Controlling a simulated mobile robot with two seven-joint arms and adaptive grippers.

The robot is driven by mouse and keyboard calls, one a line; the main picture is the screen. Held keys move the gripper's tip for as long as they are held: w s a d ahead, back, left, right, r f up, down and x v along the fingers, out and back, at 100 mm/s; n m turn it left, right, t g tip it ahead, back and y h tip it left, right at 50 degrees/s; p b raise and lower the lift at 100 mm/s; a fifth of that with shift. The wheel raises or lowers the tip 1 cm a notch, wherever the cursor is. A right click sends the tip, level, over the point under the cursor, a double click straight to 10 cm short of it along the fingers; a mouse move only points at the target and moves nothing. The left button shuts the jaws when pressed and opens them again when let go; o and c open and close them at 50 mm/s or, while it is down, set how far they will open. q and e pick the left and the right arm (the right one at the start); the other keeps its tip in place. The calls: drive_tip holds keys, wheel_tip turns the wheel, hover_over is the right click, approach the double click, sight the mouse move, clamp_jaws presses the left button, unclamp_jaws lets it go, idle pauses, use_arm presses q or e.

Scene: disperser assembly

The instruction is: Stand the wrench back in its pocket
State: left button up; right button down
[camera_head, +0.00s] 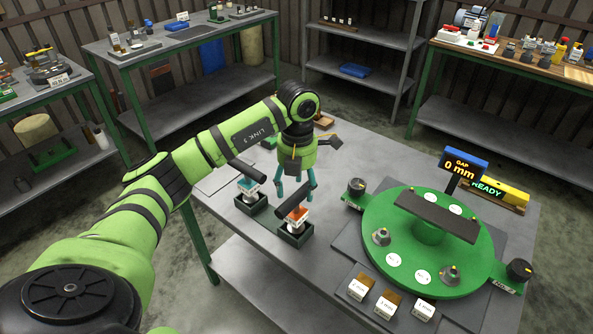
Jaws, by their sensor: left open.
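Two tools with dark bar handles stand in small dark green pockets near the table's left edge; I cannot tell for sure which is the wrench. The tool with the orange part (298,214) is in the nearer pocket (295,236). The tool with the blue part (247,184) is in the farther pocket (251,205). No tool shows between the fingers. My right gripper is out of view.
A green round disperser fixture (440,276) fills the table's right side, with a dark bar across it and a display (464,165) reading "GAP 0 mm". Several white labelled blocks (384,307) lie at the front.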

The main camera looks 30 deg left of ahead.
use_arm(q)
wheel_tip(320, 180, up, 7)
drive_tip(key=shift+r+b, duration=0.1)
drive_tip(key=shift+b, duration=0.3)
